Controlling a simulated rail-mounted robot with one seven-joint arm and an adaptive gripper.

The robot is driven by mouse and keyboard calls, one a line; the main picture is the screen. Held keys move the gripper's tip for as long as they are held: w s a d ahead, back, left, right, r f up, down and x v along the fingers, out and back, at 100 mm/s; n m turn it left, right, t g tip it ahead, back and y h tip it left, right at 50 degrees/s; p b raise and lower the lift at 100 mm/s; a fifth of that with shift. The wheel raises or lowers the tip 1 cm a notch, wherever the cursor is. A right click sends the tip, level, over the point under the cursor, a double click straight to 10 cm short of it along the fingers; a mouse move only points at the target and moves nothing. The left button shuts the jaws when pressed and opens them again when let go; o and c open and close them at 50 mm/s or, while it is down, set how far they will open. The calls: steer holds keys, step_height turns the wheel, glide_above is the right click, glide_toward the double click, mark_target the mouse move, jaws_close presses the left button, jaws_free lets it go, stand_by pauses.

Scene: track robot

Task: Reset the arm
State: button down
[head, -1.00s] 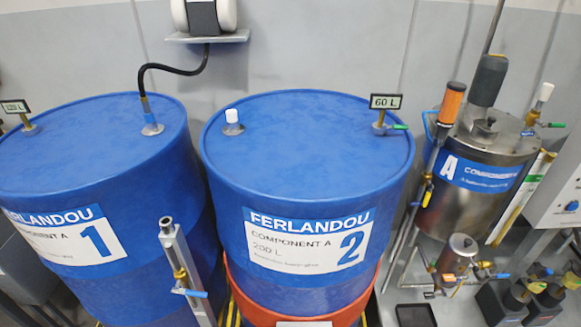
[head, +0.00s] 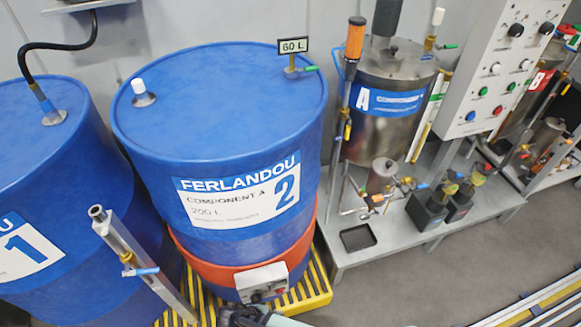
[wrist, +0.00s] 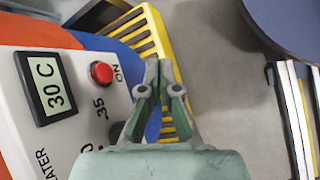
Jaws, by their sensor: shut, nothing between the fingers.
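My gripper (wrist: 163,78) shows in the wrist view with its green fingers together and nothing between them. It is just right of a white heater control box (wrist: 72,100), which has a display reading 30 C, a red button and a dark knob partly hidden behind the fingers. I cannot tell whether the fingers touch the box. In the head view the control box (head: 262,281) sits on the orange band (head: 215,252) around blue drum 2 (head: 225,130). My gripper and part of my arm show at the bottom edge (head: 246,317), just below the box.
Blue drum 1 (head: 30,150) stands at left, with a metal post (head: 140,262) between the drums. Drum 2 stands on a yellow slatted pallet (head: 312,292). Grey floor is open at lower right.

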steer(key=s+d+m+g+y+p, duration=0.2)
steer(key=s+d+m+g+y, duration=0.1)
steer(key=d+m, duration=0.5)
steer(key=s+d+f+m+g+y+p, duration=0.1)
steer(key=s+d+m+g+y+p, duration=0.2)
steer(key=d, duration=1.1)
steer(key=s+m+g, duration=0.2)
steer(key=m+g, duration=0.2)
steer(key=m, duration=0.1)
steer(key=shift+m+y, duration=0.3)
steer(key=shift+m, duration=0.1)
